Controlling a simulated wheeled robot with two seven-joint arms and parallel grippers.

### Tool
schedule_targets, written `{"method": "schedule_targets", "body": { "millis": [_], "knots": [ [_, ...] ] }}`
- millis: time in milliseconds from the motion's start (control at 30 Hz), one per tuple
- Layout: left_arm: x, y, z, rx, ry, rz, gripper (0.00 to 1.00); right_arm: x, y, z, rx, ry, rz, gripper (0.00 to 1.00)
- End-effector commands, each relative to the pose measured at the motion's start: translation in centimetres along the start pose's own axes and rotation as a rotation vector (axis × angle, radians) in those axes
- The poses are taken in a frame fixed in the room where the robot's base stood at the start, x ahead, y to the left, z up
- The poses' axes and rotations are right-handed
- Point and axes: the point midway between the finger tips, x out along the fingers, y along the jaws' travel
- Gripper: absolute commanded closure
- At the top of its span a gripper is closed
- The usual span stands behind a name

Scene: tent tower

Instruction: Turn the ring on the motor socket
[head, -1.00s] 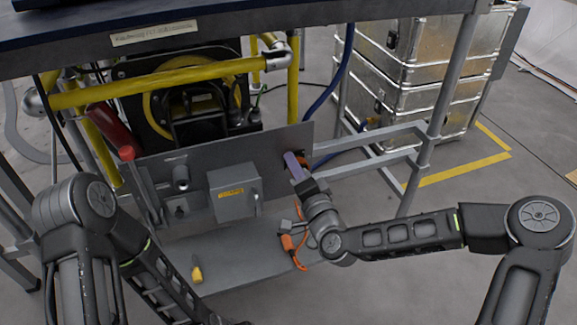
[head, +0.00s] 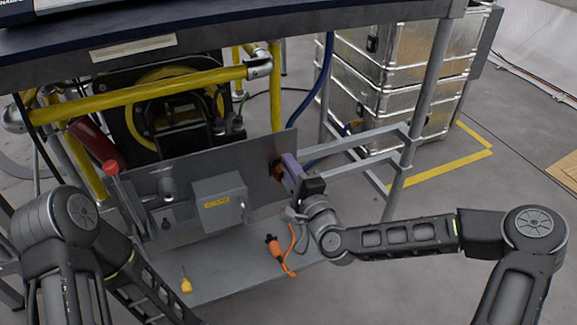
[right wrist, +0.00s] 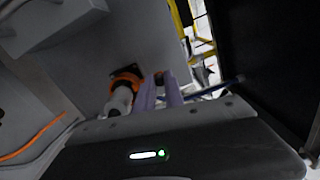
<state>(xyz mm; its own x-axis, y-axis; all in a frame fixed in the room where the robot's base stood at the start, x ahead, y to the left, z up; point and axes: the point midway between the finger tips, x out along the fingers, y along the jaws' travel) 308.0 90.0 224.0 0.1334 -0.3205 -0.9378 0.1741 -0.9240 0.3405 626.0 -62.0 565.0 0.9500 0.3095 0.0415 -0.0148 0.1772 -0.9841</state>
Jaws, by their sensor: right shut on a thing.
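The motor socket (head: 276,167) shows as a small orange patch near the right edge of the upright grey panel, mostly hidden behind my right gripper. In the right wrist view an orange ring-like part (right wrist: 127,76) sits against the panel, with a pale cylindrical body beside it. My right gripper (head: 284,166) has purple fingers that reach to the socket. The fingers also show in the right wrist view (right wrist: 160,80), close together at the panel with a small brownish part between their tips. The ring's exact grip is hard to see. My left gripper is out of the picture.
A grey box (head: 220,201) with a yellow label is on the panel. An orange plug (head: 273,244) with its cable and a yellow item (head: 186,285) lie on the grey shelf (head: 215,281). Frame rails (head: 360,143) and metal cases (head: 390,90) stand to the right.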

Motion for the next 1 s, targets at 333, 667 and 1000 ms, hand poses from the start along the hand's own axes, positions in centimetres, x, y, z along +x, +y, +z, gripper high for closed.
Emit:
{"method": "schedule_targets", "body": {
  "millis": [333, 667, 1000],
  "knots": [
    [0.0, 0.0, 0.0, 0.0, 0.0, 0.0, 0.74, 0.0, 0.0, -0.1, -0.001, 0.003, -0.001, 0.79],
    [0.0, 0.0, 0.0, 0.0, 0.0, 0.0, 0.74, 0.0, 0.0, -0.1, -0.001, 0.002, 0.0, 0.65],
    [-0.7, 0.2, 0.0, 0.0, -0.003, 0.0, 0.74, -2.0, -0.1, -0.1, -0.001, 0.002, 0.002, 0.65]
  ]
}}
